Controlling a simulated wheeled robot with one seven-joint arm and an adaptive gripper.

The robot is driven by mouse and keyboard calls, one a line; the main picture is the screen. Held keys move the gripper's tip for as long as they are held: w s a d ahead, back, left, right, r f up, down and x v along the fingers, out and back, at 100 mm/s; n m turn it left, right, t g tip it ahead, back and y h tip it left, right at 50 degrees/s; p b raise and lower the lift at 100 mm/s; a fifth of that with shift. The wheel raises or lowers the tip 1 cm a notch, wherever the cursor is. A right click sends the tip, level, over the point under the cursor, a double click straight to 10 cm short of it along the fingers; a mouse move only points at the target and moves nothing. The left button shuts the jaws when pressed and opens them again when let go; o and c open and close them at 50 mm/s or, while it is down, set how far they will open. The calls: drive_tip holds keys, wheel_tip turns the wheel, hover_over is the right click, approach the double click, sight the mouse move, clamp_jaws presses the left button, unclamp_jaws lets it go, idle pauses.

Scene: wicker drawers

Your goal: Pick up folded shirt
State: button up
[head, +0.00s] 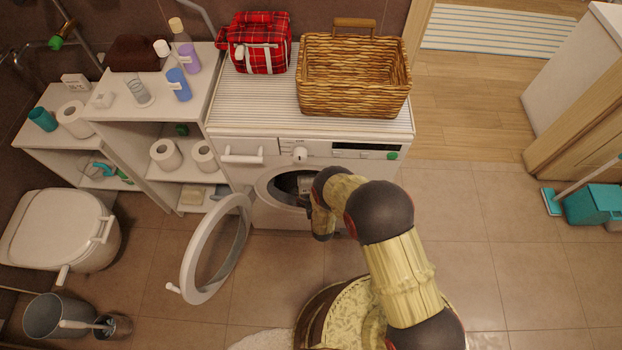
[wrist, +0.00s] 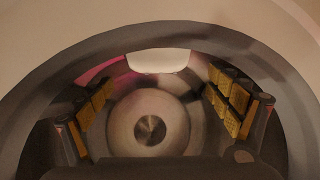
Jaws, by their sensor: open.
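The washing machine (head: 240,180) has its round door (head: 218,250) swung open to the left. My gripper is at the drum opening, and in the head view my arm hides most of it. In the wrist view my gripper (wrist: 165,108) is open, with yellow pads on both sides and nothing between them. Past it is the metal drum with a round hub (wrist: 150,128). A white patch (wrist: 158,60) and a pinkish patch (wrist: 105,72) show at the top of the drum. I cannot tell whether either is the folded shirt; no shirt shows clearly.
A wicker basket (head: 353,88) and a red plaid bag (head: 258,45) stand on the machine.

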drive_tip(key=b+x, duration=0.4)
drive_tip(key=x, duration=0.3)
drive_tip(key=shift+w+d+f, duration=0.1)
drive_tip(key=shift+w, duration=0.25)
drive_tip(key=c, duration=0.3)
drive_tip(key=c, duration=1.1)
